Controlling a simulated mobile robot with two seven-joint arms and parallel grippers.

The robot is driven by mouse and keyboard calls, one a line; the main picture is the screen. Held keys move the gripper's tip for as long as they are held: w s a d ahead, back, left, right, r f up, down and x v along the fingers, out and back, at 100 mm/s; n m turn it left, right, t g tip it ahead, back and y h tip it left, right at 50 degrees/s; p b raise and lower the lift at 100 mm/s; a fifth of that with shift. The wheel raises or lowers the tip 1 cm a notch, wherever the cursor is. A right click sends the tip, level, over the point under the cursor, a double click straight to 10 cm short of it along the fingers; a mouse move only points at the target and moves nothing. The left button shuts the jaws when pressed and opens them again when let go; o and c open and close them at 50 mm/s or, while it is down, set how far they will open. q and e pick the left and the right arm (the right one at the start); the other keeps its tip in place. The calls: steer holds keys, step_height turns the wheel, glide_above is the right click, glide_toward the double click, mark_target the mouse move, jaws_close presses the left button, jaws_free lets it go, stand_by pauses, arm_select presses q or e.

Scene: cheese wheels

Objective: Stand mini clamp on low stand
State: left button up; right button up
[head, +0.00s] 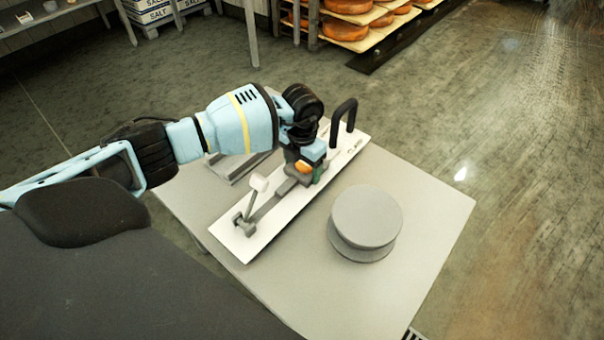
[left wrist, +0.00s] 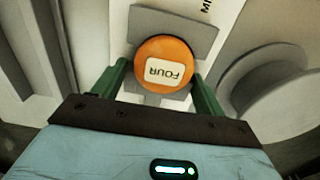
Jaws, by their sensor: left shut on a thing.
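My left gripper (head: 305,172) reaches down over a long white board (head: 278,222) on the table. Its green fingers are shut on an orange round piece (left wrist: 165,63) labelled "FOUR", with one finger on each side. This piece sits over a grey block (left wrist: 195,35) on the board, and I cannot tell whether they are apart. The board carries a small lever clamp (head: 252,205) with a pale knob at its near end and a black handle (head: 343,120) at its far end. A grey round stand (head: 367,218) is to the right. My right gripper is out of view.
The light grey table (head: 420,205) has free room around the round stand. A grey flat frame (head: 232,165) lies behind the board, partly hidden by my arm. Shelves with orange cheese wheels (head: 345,28) and salt boxes (head: 150,10) stand at the back.

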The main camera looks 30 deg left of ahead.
mark_target(302, 173)
arm_select(q)
step_height(302, 173, down, 3)
steer(key=shift+f, duration=0.15)
steer(key=shift+w, duration=0.1)
steer(key=o, duration=1.6)
step_height(302, 173, up, 12)
steer(key=shift+r+p, duration=0.1)
steer(key=shift+p, duration=0.45)
